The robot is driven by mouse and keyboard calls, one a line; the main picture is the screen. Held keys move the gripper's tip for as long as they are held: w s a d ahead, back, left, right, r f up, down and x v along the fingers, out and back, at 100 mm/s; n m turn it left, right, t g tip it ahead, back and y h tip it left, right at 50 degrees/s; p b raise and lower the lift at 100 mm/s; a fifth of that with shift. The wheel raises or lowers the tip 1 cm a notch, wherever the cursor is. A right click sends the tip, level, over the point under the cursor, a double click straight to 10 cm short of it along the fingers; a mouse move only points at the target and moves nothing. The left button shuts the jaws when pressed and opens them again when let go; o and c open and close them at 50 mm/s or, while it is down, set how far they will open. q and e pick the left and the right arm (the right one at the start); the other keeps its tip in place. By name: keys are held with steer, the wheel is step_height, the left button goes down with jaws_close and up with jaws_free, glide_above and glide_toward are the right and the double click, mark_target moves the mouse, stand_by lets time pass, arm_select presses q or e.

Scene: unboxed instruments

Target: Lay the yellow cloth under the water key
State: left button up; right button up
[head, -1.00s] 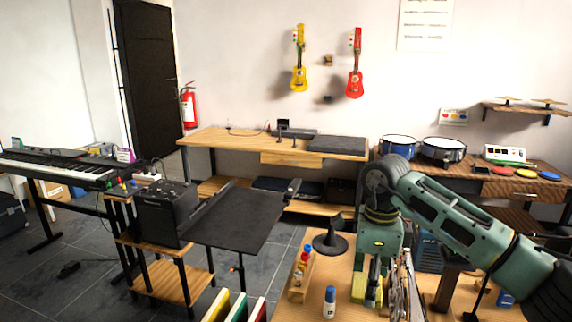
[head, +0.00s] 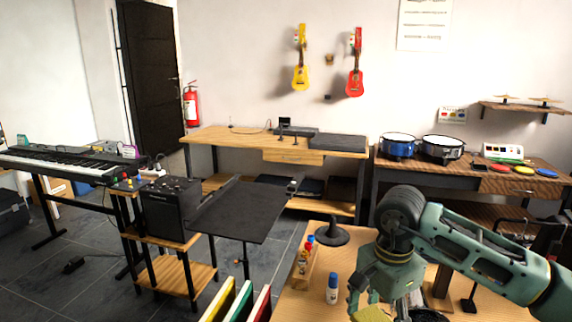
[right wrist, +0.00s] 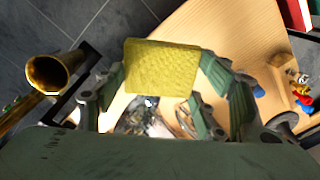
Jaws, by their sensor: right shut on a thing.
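The yellow cloth (right wrist: 162,66) is a small flat textured square, held between the fingers of my right gripper (right wrist: 160,82). In the head view, my right gripper (head: 372,296) is low over the front table, with the cloth (head: 371,314) partly cut off at the bottom edge. Shiny metal instrument parts (right wrist: 142,118) show below the cloth in the right wrist view, partly hidden by it and the gripper. A brass bell (right wrist: 48,72) is at left there. I cannot make out the water key. My left gripper is not in view.
On the wooden table (head: 300,306) stand a white bottle with a blue cap (head: 332,290), a wooden holder with small bottles (head: 305,262) and a black cone-shaped stand (head: 332,234). Coloured folders (head: 240,302) stand at its left. A black music stand (head: 240,210) is behind.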

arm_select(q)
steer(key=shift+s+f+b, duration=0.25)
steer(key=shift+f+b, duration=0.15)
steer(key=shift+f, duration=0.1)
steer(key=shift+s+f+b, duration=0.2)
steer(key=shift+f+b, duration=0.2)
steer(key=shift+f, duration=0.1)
arm_select(e)
steer(key=s+f+n, duration=0.3)
steer(key=s+n, duration=0.3)
steer(key=s, duration=0.1)
steer(key=s+d+f+n, duration=0.1)
steer(key=s+f+n, duration=0.2)
steer(key=s+n, duration=0.3)
steer(key=shift+s+n, duration=0.4)
steer(key=shift+s, duration=0.5)
steer(key=shift+f, duration=0.1)
